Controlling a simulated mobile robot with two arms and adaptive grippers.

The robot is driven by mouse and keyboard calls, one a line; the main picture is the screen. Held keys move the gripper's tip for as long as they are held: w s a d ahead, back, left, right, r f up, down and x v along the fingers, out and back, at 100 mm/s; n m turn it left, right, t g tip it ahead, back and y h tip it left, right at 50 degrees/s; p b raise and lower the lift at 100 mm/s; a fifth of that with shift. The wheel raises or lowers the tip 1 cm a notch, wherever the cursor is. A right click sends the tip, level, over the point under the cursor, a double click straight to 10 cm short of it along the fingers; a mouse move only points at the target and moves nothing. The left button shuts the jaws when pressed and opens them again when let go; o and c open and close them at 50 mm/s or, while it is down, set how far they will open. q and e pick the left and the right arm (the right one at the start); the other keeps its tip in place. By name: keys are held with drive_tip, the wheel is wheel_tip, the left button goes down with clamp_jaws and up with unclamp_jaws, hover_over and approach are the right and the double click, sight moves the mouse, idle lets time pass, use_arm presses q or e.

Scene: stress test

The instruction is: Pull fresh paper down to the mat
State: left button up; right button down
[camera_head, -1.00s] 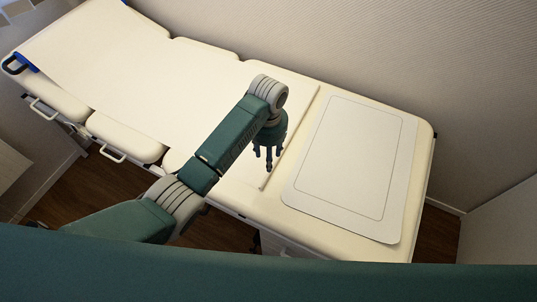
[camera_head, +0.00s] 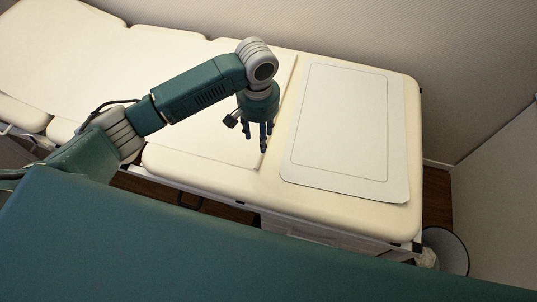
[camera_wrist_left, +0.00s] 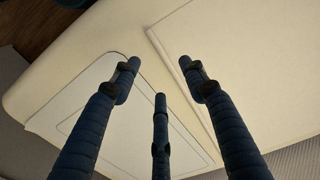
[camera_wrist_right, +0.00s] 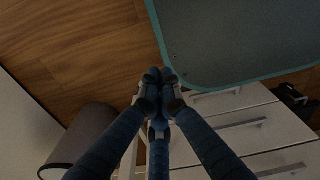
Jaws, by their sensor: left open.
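The white paper (camera_head: 205,135) lies along the cream couch. Its rolled or folded end edge (camera_head: 286,88) stops a little short of the mat. The mat (camera_head: 340,120) is a pale rounded rectangle with a thin inner outline, lying flat and bare on the couch's right end. My left gripper (camera_head: 262,138) points down over the paper's end edge, fingers apart and empty. In the left wrist view, the paper (camera_wrist_left: 245,55) and the mat (camera_wrist_left: 138,120) show beyond the spread fingers (camera_wrist_left: 160,78). My right gripper (camera_wrist_right: 160,82) shows only in the right wrist view, its fingertips together.
A wall runs behind the couch (camera_head: 405,215). A round bin (camera_head: 447,250) stands on the floor by its right end; a bin (camera_wrist_right: 78,142) also shows in the right wrist view. White drawers (camera_wrist_right: 250,132) are close to my right gripper. The mat's surface is clear.

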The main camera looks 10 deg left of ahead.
use_arm(q)
hover_over(261, 155)
wheel_tip(261, 155, down, 4)
drive_tip(key=shift+s+f, duration=0.15)
drive_tip(key=shift+f, duration=0.1)
wheel_tip(261, 155, down, 4)
drive_tip(key=shift+f, duration=0.85)
drive_tip(key=c, duration=0.9)
clamp_jaws()
drive_tip(key=d+p, duration=0.1)
drive_tip(key=d, duration=0.3)
drive_tip(key=shift+d+p, duration=0.25)
drive_tip(key=shift+p, duration=0.05)
drive_tip(key=shift+d, duration=0.2)
use_arm(e)
drive_tip(key=shift+w+d+r, duration=0.7)
drive_tip(key=shift+d+r, duration=0.1)
drive_tip(key=shift+r, duration=0.05)
